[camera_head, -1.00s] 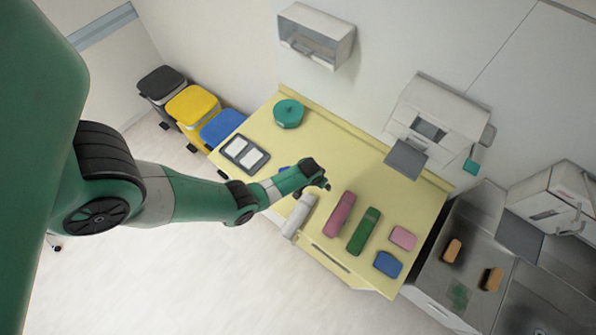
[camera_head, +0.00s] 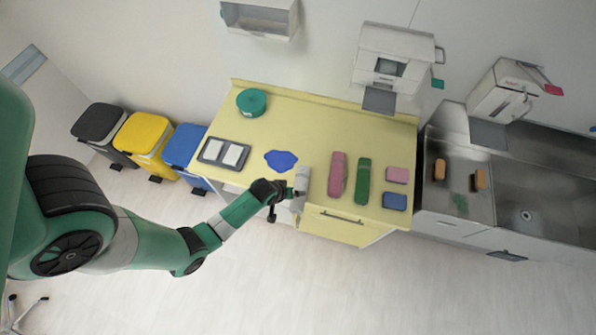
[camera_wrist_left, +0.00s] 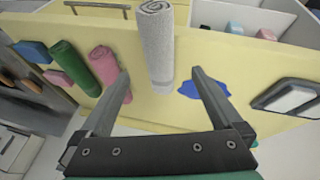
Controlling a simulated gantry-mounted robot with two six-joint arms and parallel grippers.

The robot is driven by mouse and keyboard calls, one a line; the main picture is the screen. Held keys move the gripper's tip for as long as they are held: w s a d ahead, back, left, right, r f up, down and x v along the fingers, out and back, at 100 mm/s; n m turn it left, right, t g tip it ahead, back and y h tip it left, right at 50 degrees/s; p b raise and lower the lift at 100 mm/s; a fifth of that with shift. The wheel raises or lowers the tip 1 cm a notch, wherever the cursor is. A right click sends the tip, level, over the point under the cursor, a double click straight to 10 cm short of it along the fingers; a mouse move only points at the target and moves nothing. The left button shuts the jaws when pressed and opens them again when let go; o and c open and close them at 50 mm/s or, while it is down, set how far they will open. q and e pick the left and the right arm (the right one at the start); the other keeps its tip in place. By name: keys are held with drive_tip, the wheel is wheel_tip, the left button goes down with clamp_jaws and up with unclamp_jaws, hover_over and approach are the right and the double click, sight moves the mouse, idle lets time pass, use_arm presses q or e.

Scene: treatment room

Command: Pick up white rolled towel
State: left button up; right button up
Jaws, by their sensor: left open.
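The white rolled towel (camera_head: 302,180) lies on the yellow counter, its near end at the front edge. It also shows in the wrist view (camera_wrist_left: 156,45), greyish-white, with its spiral end facing up in the picture. My left gripper (camera_head: 287,193) is at the counter's front edge, just left of the towel's near end in the head view. In the wrist view the fingers (camera_wrist_left: 161,73) are open and apart, with the towel lined up in the gap between them. I cannot tell whether they touch it. My right gripper is in neither view.
A blue patch (camera_head: 281,160) lies left of the towel. Right of it are a pink roll (camera_head: 337,175), a green roll (camera_head: 363,181) and pink (camera_head: 397,175) and blue (camera_head: 395,201) blocks. A black tray (camera_head: 224,153) and green round container (camera_head: 252,103) stand left.

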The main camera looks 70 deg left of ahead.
sight(300, 189)
use_arm(q)
drive_tip(key=b+x, duration=0.4)
drive_tip(key=x, duration=0.1)
drive_tip(key=shift+w+a+f, duration=0.1)
drive_tip(key=shift+f, duration=0.3)
drive_tip(key=b+x, duration=0.2)
drive_tip(key=x, duration=0.3)
drive_tip(key=shift+w+a, duration=0.1)
drive_tip(key=shift+a, duration=0.05)
drive_tip(key=c, duration=1.2)
drive_tip(key=shift+c, duration=0.2)
drive_tip(key=shift+r, duration=0.2)
